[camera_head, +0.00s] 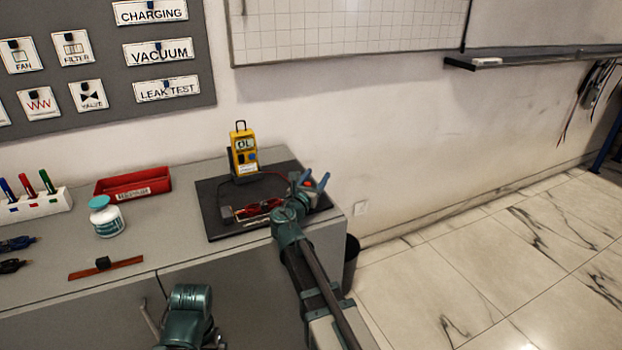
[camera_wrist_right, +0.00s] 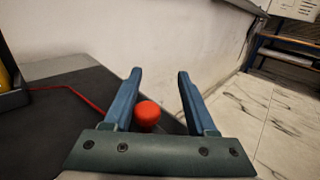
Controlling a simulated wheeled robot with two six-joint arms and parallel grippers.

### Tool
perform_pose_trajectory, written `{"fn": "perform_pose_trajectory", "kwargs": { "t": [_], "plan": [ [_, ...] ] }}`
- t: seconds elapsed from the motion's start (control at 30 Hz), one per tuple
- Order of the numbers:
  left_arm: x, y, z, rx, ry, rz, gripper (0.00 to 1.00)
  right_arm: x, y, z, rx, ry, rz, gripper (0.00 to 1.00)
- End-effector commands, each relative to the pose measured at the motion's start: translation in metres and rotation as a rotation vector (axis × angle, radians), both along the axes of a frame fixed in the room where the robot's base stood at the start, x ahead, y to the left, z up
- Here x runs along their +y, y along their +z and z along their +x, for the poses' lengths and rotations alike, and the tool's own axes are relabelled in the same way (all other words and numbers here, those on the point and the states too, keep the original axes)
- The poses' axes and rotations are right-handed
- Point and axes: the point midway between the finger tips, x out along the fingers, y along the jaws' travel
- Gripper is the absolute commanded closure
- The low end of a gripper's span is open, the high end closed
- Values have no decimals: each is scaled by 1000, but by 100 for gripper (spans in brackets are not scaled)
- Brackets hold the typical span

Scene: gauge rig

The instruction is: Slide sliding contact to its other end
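My right gripper (camera_head: 313,181) is over the right part of a black mat (camera_head: 214,212). In the right wrist view, its blue fingers (camera_wrist_right: 158,72) stand apart. A red round knob (camera_wrist_right: 147,113) shows between them, nearer the left finger; I cannot tell whether it touches. It may be the sliding contact's knob, but its mount is hidden. On the mat lies a low device with red parts (camera_head: 252,211), partly behind my arm. A yellow meter (camera_head: 243,152) reading "OL" stands at the back of the mat.
A red wire (camera_wrist_right: 72,94) runs across the mat. The bench ends just right of the mat.

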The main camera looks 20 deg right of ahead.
Motion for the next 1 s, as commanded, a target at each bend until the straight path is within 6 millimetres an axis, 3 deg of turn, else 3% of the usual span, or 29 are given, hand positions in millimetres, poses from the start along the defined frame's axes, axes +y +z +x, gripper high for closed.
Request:
{"fn": "perform_pose_trajectory", "kwargs": {
  "t": [0.47,1.0],
  "plan": [
    [0,0,0,0,0,0,2,9,0,-7,0,7,1,41],
    [0,0,0,0,0,0,2,80,-1,-84,0,5,1,41]
  ]
}}
